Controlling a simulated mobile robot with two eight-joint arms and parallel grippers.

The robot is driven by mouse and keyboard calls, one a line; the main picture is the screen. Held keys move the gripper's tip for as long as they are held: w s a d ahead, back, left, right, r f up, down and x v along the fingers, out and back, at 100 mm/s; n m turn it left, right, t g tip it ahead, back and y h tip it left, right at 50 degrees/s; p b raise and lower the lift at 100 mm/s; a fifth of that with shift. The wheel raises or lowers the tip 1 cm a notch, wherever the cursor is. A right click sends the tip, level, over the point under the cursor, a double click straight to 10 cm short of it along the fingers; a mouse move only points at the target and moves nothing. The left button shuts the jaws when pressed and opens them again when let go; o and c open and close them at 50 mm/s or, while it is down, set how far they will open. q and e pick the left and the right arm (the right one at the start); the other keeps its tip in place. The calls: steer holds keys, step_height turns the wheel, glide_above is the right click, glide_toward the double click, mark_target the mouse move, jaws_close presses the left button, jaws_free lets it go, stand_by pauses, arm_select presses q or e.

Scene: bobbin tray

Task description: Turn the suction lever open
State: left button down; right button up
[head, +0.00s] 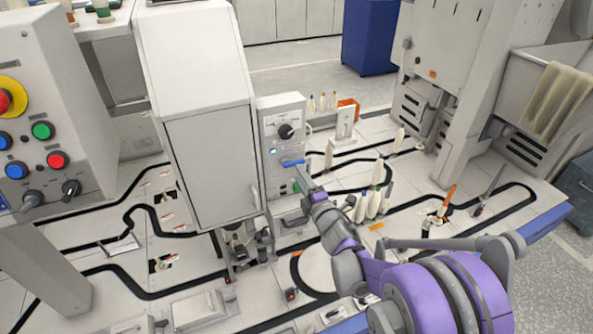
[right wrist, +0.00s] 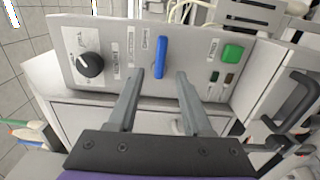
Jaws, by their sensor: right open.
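The suction lever is a blue handle (head: 293,163) on the front of a grey control panel (head: 269,128). In the right wrist view the lever (right wrist: 161,57) stands between the two fingers, with a gap on each side. My right gripper (head: 299,176) is open and empty, its fingertips close to the panel; the fingers also show in the right wrist view (right wrist: 159,78). I cannot tell how deep the fingers reach around the lever. My left gripper is not in view.
A black knob (right wrist: 90,64) and a green button (right wrist: 232,52) flank the lever on the panel. A tall grey cabinet (head: 212,160) stands just left of it. Several thread cones (head: 373,203) stand right of my forearm. Black track lines cross the pale table.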

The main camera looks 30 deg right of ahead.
steer(key=s, duration=0.6)
steer(key=shift+s+a, duration=0.15)
steer(key=shift+a, duration=0.05)
steer(key=s+a+f+m+g, duration=0.35)
steer(key=s+m, duration=0.25)
steer(key=s, duration=0.3)
steer(key=s+a+f+m+g, duration=0.3)
steer(key=s+a+m+g, duration=0.2)
steer(key=s, duration=0.3)
steer(key=s+a+f+m+g, duration=0.35)
steer(key=s+m, duration=0.25)
steer(key=s, duration=0.3)
step_height(320, 180, up, 14)
steer(key=w+y+p, duration=0.1)
steer(key=p, duration=1.1)
steer(key=shift+a+r+g+p, duration=0.15)
steer(key=shift+a+g+p, duration=0.15)
steer(key=shift+a+p, duration=0.1)
